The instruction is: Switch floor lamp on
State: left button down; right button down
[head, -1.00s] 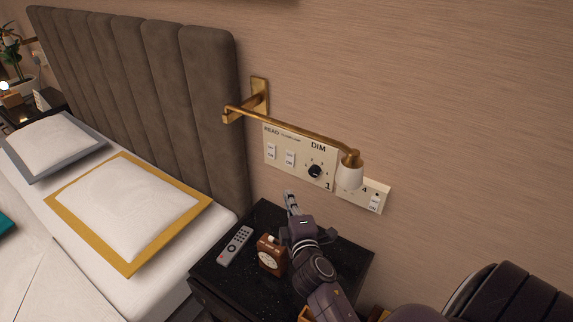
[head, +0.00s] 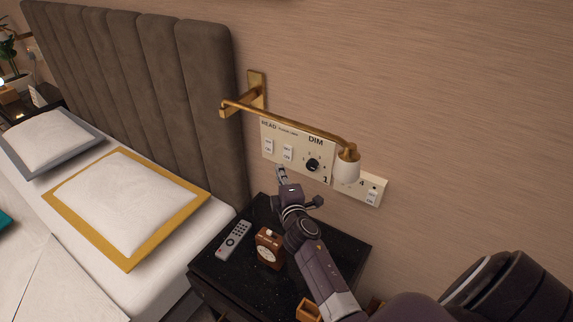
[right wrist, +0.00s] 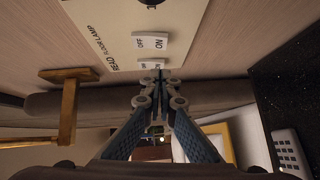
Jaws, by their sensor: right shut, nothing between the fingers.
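A cream wall panel (head: 325,172) carries two rocker switches and a round black dimmer knob (head: 313,165). The right one of the two, by the FLOOR LAMP label, is the floor lamp switch (head: 288,152); it also shows in the right wrist view (right wrist: 150,41), marked OFF and ON. The read switch (head: 268,146) is left of it and in the wrist view (right wrist: 155,73) lies partly behind my fingertips. My right gripper (head: 281,171) is shut and empty, just below the two switches in the head view. I cannot tell whether it touches the panel. My left gripper and the floor lamp are not in view.
The grey headboard (head: 150,85) stands at the left.

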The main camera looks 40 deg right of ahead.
aim_at(285, 158)
jog(key=d, duration=0.1)
jog(key=w+d, duration=0.2)
jog(key=d, duration=0.1)
jog(key=shift+w+f, duration=0.2)
jog(key=shift+f, duration=0.1)
jog(key=shift+w+d+f, duration=0.1)
jog(key=shift+d+f, duration=0.05)
jog(key=shift+d, duration=0.15)
